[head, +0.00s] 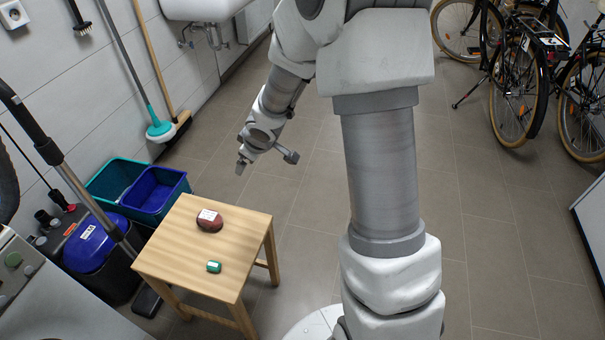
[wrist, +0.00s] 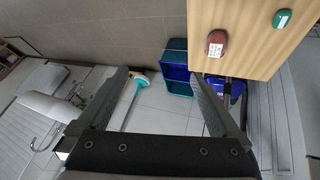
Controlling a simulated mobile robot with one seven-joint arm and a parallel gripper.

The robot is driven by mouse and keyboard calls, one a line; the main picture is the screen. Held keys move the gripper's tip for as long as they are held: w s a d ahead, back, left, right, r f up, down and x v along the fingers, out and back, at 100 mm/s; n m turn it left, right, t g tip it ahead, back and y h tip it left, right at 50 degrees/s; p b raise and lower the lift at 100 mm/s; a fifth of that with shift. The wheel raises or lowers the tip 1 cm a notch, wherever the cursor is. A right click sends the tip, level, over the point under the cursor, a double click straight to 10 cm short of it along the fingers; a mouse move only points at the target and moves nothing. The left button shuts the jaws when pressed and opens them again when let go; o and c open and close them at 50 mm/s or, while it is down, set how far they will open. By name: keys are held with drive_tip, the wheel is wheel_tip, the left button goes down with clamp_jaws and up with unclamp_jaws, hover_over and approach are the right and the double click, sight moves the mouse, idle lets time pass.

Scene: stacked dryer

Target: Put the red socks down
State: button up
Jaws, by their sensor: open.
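The red socks (head: 209,221), a dark red bundle with a white label on top, rest on a small wooden table (head: 180,250). In the wrist view the red socks (wrist: 215,44) lie near the edge of the tabletop (wrist: 250,50). My gripper (head: 265,163) is beyond the table, up and to the right of the socks in the head view, and clear of them. In the wrist view its two fingers (wrist: 165,85) are spread wide with nothing between them.
A small green item (head: 214,267) lies on the table near the socks. Teal and blue crates (head: 168,187) stand behind the table. A vacuum (head: 95,255) is at its left. Broom and mop lean on the wall. Bicycles (head: 520,80) stand at the right. The middle floor is clear.

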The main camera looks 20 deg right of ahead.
drive_tip(key=s+d+r+m+h, duration=0.2)
drive_tip(key=s+d+r, duration=0.1)
drive_tip(key=s+r, duration=0.4)
drive_tip(key=s+d+r+m+h, duration=0.1)
drive_tip(key=s+d+r+m, duration=0.2)
drive_tip(key=s+r, duration=0.5)
drive_tip(key=s+a+r+m+y, duration=0.1)
drive_tip(key=s+a+r, duration=0.1)
drive_tip(key=s, duration=0.5)
drive_tip(key=s+a+r+m+g+y, duration=0.1)
drive_tip(key=s+a+r, duration=0.1)
drive_tip(key=s, duration=0.5)
drive_tip(key=shift+s+r+m, duration=0.15)
drive_tip(key=shift+r+m, duration=0.25)
drive_tip(key=shift+r, duration=0.4)
wheel_tip(320, 180, up, 18)
drive_tip(key=p, duration=1.8)
drive_tip(key=shift+f, duration=0.1)
